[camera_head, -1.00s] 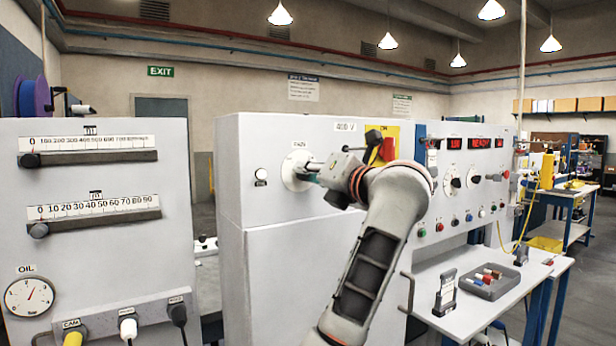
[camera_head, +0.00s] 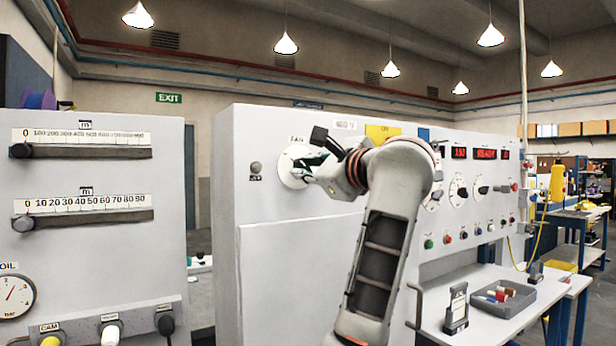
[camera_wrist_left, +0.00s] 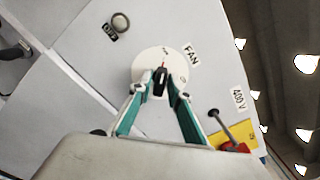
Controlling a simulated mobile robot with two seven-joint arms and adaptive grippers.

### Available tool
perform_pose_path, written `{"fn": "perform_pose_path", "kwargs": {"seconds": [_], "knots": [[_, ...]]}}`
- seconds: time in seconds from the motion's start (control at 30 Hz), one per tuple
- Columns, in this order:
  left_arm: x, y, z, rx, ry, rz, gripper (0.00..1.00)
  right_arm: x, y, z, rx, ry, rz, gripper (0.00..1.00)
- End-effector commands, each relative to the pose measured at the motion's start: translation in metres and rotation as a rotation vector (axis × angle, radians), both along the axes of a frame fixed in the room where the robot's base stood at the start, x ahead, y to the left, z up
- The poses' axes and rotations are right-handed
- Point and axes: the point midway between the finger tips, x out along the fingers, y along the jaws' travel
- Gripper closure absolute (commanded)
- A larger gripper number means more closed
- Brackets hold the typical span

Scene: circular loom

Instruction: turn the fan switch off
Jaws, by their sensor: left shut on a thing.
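The fan switch is a round white dial (camera_head: 289,168) under a FAN label on the grey cabinet (camera_head: 264,206). My left gripper (camera_head: 303,169) is at the dial, its fingers partly hidden behind its own body. In the left wrist view the dial (camera_wrist_left: 146,62) has a dark knob (camera_wrist_left: 160,82) in its middle. The green-sided fingers of my left gripper (camera_wrist_left: 161,91) are closed on this knob from both sides. The knob's exact pointing is hard to read. My right gripper is in neither view.
A round indicator (camera_head: 256,168) sits left of the dial. A red-handled lever (camera_wrist_left: 230,140) by the 400 V label is close to the gripper. A panel of knobs and red displays (camera_head: 484,153) stands to the right, above a shelf with a grey tray (camera_head: 503,306).

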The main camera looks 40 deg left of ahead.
Motion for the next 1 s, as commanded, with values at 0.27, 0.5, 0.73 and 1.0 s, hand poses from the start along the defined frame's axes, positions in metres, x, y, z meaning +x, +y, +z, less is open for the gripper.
{"fn": "perform_pose_path", "kwargs": {"seconds": [0.27,0.5,0.73,1.0], "knots": [[0.0,0.0,0.0,-0.009,-0.017,-0.001,0.72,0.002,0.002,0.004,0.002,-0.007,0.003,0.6],[-0.001,-0.004,0.0,-0.008,-0.016,-0.003,0.72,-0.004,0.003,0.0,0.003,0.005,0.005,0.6],[-0.012,-0.031,0.002,-0.009,-0.017,-0.006,0.72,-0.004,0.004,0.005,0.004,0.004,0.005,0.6],[-0.025,-0.061,0.001,-0.008,-0.016,-0.003,0.72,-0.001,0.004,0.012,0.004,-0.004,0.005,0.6]]}}
